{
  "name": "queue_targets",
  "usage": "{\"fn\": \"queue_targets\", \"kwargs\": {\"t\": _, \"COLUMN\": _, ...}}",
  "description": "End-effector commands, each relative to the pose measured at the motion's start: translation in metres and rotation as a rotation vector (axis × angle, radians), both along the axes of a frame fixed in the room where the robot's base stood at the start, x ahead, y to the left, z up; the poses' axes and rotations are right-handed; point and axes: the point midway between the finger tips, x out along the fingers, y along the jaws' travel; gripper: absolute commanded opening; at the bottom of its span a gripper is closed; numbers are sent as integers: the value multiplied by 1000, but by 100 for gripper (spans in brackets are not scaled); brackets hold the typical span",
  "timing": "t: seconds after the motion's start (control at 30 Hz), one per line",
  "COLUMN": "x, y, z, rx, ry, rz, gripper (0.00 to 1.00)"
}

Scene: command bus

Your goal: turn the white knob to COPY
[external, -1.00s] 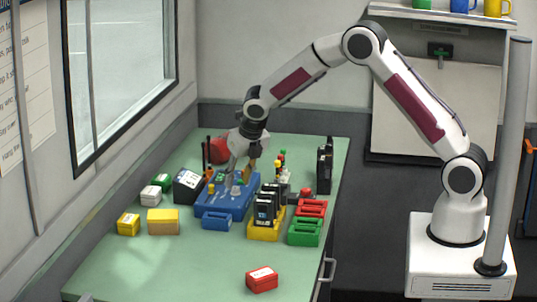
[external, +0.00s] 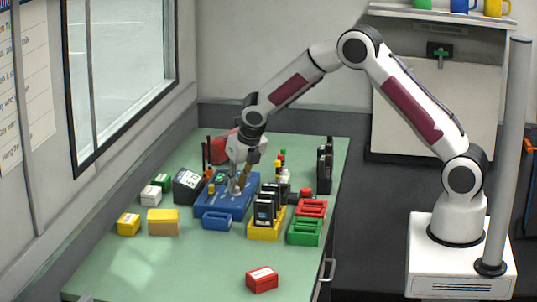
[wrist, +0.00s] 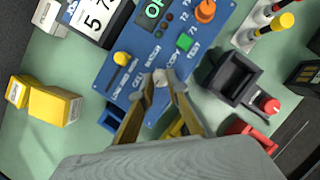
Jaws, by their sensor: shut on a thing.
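The blue control panel (external: 213,202) lies on the green bench, and in the wrist view its face (wrist: 128,65) is seen from above. The white knob (wrist: 161,80) is between my fingertips, near printed labels; the fingers partly cover it, and I cannot tell exactly which label it points to. My gripper (wrist: 162,92) is shut on the knob, with one finger on each side. In the external view my gripper (external: 238,182) reaches down onto the panel, and the knob is hard to make out there.
A black holder (wrist: 232,76) is close on the right. Yellow boxes (wrist: 54,106) stand left. The bench front is mostly clear.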

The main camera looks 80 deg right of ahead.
Motion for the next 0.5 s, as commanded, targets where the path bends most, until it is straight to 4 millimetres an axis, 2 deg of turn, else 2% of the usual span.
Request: {"fn": "queue_targets", "kwargs": {"t": 0.5, "x": 1, "y": 1, "z": 0, "rx": 0, "ry": 1, "rz": -105, "gripper": 0}}
